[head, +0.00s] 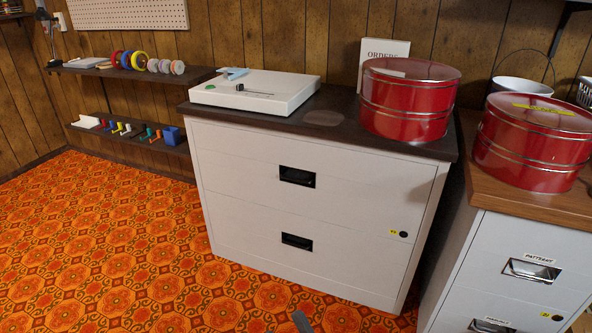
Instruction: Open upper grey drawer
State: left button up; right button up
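A wide light-grey cabinet stands in the middle of the head view with two drawers, one above the other. The upper grey drawer (360,199) is shut, its front flush with the cabinet. Its dark recessed handle (297,176) sits near the middle of the front.
On the cabinet's dark top (345,125) are a white flat box (262,92), a red round tin (408,100) and a white sign. A labelled grey cabinet (497,237) with another red tin (535,140) stands close at right. The patterned floor (120,240) is clear in front and left.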

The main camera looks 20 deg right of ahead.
aim_at(376, 194)
jog(key=i+l+z, duration=0.15)
jog(key=i+l, duration=0.75)
jog(key=l, duration=0.2)
